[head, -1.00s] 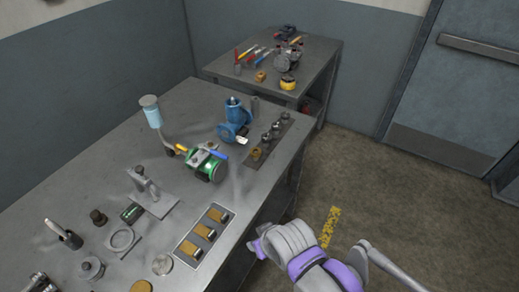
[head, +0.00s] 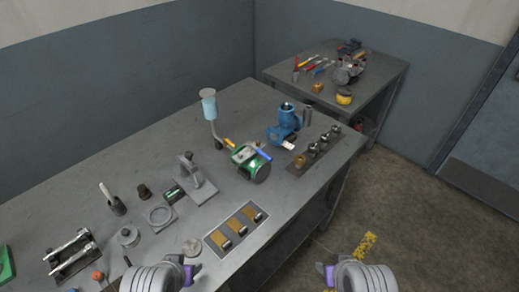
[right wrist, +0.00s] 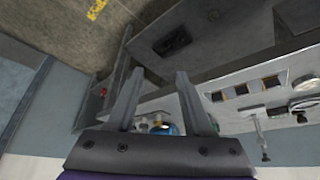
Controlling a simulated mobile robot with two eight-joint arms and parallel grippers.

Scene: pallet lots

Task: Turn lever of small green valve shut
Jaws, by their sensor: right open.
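A small green valve (head: 248,161) stands on the grey workbench (head: 150,190) in the head view. My right gripper (head: 327,270) is off the bench's front edge, apart from the valve. In the right wrist view its fingers (right wrist: 156,75) are spread with nothing held between them.
A blue valve body (head: 284,122) stands behind and right of the green valve. A light-blue cup on a stem (head: 208,104) stands to its left. A tray with brass blocks (head: 236,228) lies near the front edge. A second table (head: 380,75) is at the back right.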

